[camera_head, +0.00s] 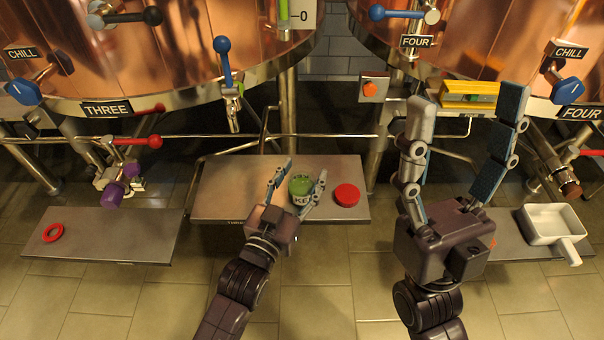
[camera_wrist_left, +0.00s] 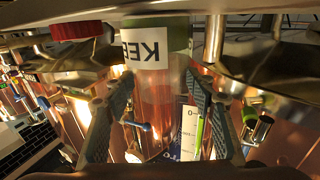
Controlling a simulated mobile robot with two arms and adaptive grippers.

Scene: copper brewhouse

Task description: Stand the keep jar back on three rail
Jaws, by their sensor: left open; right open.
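The keep jar (camera_head: 301,186) is a clear jar with green at its bottom and a white label. It appears upright on the middle steel shelf (camera_head: 225,185), whose front edge reads THREE. In the left wrist view, the jar (camera_wrist_left: 152,75) fills the middle, its label upside down with the picture. My left gripper (camera_head: 298,185) is open, one finger on each side of the jar. Its fingers show beside the jar in the wrist view (camera_wrist_left: 155,112); I cannot tell whether they touch it. My right gripper (camera_head: 465,100) is open and empty, raised at the right.
A red round lid (camera_head: 346,195) lies right of the jar. A red ring (camera_head: 53,232) lies on the left shelf (camera_head: 110,240). A white handled dish (camera_head: 551,226) stands on the right shelf. Copper tanks (camera_head: 140,50) with valves and pipes stand behind.

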